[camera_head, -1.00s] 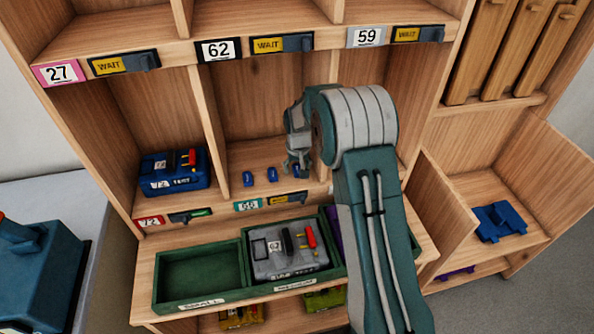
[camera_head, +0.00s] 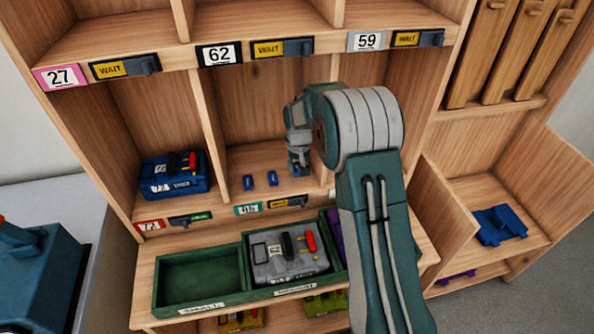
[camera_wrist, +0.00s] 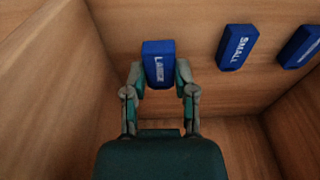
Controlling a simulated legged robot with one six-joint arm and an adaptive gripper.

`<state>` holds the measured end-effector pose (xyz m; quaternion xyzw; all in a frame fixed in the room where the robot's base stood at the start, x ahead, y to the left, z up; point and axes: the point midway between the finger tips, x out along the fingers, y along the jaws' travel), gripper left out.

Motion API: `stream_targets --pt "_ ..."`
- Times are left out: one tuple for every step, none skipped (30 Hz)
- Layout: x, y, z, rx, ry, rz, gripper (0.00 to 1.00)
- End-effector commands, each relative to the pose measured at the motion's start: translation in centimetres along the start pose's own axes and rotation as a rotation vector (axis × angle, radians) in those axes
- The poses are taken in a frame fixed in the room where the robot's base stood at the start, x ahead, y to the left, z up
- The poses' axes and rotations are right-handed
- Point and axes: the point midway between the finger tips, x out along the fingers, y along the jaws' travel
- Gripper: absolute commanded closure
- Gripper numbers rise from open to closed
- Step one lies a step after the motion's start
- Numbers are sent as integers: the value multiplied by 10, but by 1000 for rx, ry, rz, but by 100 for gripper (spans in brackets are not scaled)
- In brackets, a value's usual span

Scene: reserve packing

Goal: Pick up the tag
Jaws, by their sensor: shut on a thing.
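A blue tag marked LARGE (camera_wrist: 158,64) is between the two fingers of my gripper (camera_wrist: 160,80), which is shut on it from both sides. In the head view my gripper (camera_head: 299,168) is low in the middle cubby, and it hides this tag. A second blue tag, marked SMALL (camera_wrist: 237,47), lies on the wooden surface beside it. A third blue tag (camera_wrist: 301,46) is cut off by the picture's edge, with its word only partly readable. These two loose tags also show in the head view, one nearer the gripper (camera_head: 272,178) and one farther left (camera_head: 248,182).
Wooden dividers stand close on both sides of the cubby. A blue case (camera_head: 175,178) sits in the left cubby. Below are an empty green tray section (camera_head: 200,279) and a grey case (camera_head: 288,254) with a red part. Blue pieces (camera_head: 499,225) lie in the right bin.

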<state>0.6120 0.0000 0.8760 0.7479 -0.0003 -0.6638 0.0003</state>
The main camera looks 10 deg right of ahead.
Motion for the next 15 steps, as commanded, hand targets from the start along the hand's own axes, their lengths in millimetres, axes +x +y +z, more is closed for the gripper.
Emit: stream_targets --pt "-10 0 -2 0 4 0 88" --pt "-13 0 1 0 2 0 88" --pt "-18 0 5 0 2 0 88" --pt "-22 -1 8 0 1 0 88" --pt "-26 -1 10 0 2 0 88" --pt "-30 -1 13 0 2 0 88" --pt "-34 -1 16 0 2 0 88" --pt "-38 -1 18 0 3 0 88" --pt "-43 -1 21 0 2 0 88" --pt "-47 -2 23 0 3 0 88" --pt "-50 -2 26 0 3 0 88" --pt "-55 -2 29 0 3 0 88" --pt "-59 -2 31 0 3 0 88" --pt "-63 -2 34 0 3 0 88" --pt "-68 -2 37 0 3 0 88"
